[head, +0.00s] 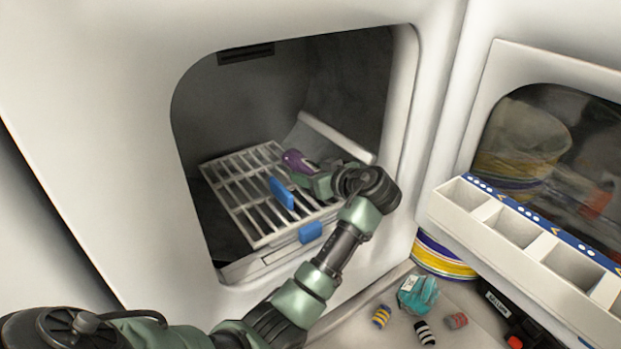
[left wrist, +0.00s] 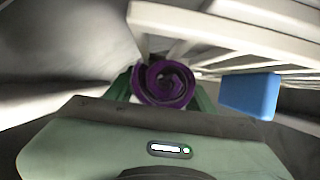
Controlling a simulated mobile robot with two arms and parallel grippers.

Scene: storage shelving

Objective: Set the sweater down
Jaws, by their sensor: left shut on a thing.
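The sweater is a purple rolled bundle (head: 296,160). It is inside the recessed compartment, over the white slatted rack (head: 232,196). My left gripper (head: 308,172) reaches into the compartment and is shut on the sweater. In the left wrist view the purple roll (left wrist: 166,84) shows end-on between the green fingers (left wrist: 163,92), beside the white slats (left wrist: 225,32). I cannot tell whether the roll touches the rack. My right gripper is not in view.
Blue clips (head: 282,193) sit on the rack. The compartment's rounded opening (head: 405,120) surrounds my arm. At right stand a white divided bin (head: 515,225) and a yellow-striped round item (head: 440,258). A teal item (head: 417,293) and small striped rolls (head: 381,316) lie on the surface below.

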